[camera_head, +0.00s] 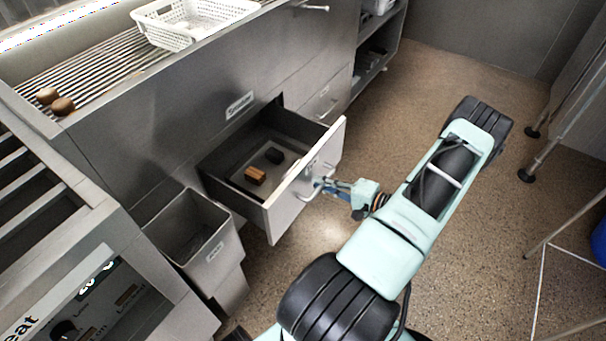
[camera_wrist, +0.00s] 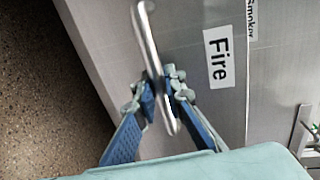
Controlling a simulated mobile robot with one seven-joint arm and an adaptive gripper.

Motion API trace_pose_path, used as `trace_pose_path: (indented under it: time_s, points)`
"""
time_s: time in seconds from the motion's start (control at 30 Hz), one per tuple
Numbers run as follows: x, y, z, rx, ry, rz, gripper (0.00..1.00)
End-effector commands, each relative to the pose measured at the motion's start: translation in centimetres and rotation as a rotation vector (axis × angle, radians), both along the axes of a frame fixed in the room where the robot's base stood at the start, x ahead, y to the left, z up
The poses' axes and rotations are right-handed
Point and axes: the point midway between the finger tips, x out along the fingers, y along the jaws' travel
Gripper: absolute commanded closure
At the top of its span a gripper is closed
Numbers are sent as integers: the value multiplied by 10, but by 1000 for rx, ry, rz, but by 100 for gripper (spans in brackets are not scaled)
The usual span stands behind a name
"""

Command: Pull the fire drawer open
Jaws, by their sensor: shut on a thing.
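The fire drawer (camera_head: 285,205) stands pulled out from the metal counter front, with its inside in view in the head view. A brown block (camera_head: 255,175) and a dark block (camera_head: 274,155) lie in it. Its front shows in the wrist view with a white label reading "Fire" (camera_wrist: 217,57). My gripper (camera_head: 321,186) is at the drawer front, shut on the bar handle (camera_wrist: 150,40). In the wrist view my gripper (camera_wrist: 163,97) has its blue-padded fingers on both sides of the bar, near its lower end.
A grey open bin (camera_head: 232,245) stands left of the drawer. A white perforated basket (camera_head: 160,32) and two brown round items (camera_head: 55,100) are on the counter. Metal rack legs (camera_head: 550,145) stand at the right. The speckled floor (camera_head: 420,75) behind my arm is clear.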

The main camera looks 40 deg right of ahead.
Motion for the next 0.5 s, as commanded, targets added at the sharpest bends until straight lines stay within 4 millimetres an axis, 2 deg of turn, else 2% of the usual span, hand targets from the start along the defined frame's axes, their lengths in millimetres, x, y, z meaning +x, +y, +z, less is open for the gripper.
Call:
trace_pose_path:
  time_s: [0.03, 0.2, 0.5]
  points:
    - [-11, -5, -1, 0, 1, -5, 100]
    - [-35, -13, -1, 0, 1, -2, 100]
    - [-54, -19, 0, -1, 1, -1, 100]
